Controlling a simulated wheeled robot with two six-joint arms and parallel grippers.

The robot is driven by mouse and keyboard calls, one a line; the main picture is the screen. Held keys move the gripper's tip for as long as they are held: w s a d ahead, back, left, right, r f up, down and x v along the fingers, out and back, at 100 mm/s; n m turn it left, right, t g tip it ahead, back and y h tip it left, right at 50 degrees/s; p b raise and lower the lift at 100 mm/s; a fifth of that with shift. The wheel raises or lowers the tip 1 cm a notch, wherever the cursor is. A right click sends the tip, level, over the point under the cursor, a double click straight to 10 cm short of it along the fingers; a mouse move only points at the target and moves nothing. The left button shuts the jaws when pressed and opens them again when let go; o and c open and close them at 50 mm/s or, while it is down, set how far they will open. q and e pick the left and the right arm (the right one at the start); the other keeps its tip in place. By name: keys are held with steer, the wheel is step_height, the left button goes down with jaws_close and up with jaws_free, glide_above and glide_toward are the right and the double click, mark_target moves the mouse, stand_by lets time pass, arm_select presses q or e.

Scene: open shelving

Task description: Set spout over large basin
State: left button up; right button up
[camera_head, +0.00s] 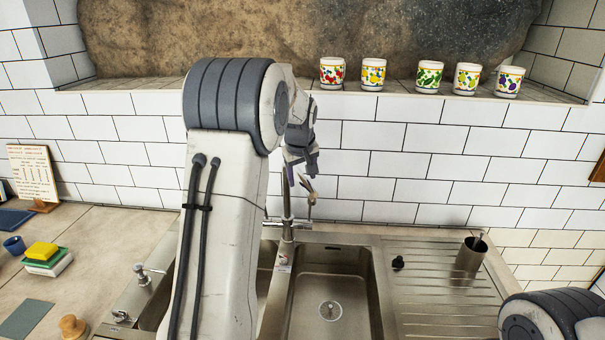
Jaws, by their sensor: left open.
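The metal faucet (287,213) stands at the back of the sink, between the two basins. Its upper part and spout are partly hidden by my left gripper (301,172), so I cannot tell clearly which way the spout points. My left gripper is open, high beside the upper faucet; contact cannot be told. The large basin (330,270) is right of the faucet, empty, with a round drain at its bottom. A second basin (265,280) is mostly hidden behind my left arm. My right arm shows at the lower right, its gripper out of view.
Several patterned cups (373,75) stand on the ledge above the tiled wall. A dark metal cup (470,257) stands on the ribbed drainboard (440,290).

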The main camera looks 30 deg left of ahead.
arm_select(q)
steer(key=shift+f, duration=0.1)
jaws_close()
stand_by(1.4)
